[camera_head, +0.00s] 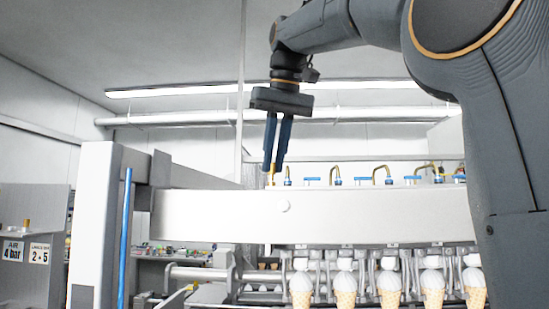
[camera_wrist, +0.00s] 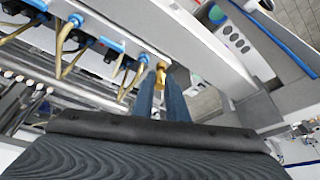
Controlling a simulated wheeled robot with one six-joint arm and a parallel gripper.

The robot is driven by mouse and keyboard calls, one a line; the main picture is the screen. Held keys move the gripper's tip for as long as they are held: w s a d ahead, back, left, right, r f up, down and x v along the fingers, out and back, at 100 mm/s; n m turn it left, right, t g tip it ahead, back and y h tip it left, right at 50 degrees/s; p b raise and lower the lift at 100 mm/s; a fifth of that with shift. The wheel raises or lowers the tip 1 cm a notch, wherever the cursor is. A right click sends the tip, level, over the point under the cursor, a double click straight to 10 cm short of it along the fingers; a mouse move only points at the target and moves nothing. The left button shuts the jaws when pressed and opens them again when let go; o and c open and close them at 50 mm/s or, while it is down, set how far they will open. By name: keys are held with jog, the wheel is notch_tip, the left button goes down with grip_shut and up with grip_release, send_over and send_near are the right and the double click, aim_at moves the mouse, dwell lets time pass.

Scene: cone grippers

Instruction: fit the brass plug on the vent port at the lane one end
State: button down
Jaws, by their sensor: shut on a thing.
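My gripper (camera_head: 274,168) points down over the left end of the white beam (camera_head: 240,214), its two blue fingers close together. It is shut on the brass plug (camera_wrist: 161,68), a small gold piece that shows between the fingertips in the wrist view. In the head view a bit of gold shows at the fingertips, just above the beam's top edge. I cannot tell whether the plug touches the beam. I cannot make out the vent port; the fingers and plug may hide it.
Bent brass tubes (camera_head: 381,173) and blue fittings (camera_wrist: 76,20) line the beam right of my gripper, close to the fingers. Several white-topped cones (camera_head: 345,283) hang below the beam. A white post (camera_head: 92,225) with a blue tube (camera_head: 124,240) stands left.

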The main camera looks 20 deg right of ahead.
jog(key=shift+f+b, duration=0.45)
jog(key=shift+f, duration=0.15)
dwell(0.6)
jog(key=c, duration=1.7)
grip_release()
jog(key=shift+o, duration=0.7)
jog(key=shift+r, duration=0.1)
jog(key=shift+c, duration=0.3)
jog(key=shift+o, duration=0.5)
jog(key=shift+r+p, duration=1.35)
jog(key=shift+p, duration=0.25)
jog(key=shift+d+r, duration=0.15)
jog(key=shift+r, duration=0.9)
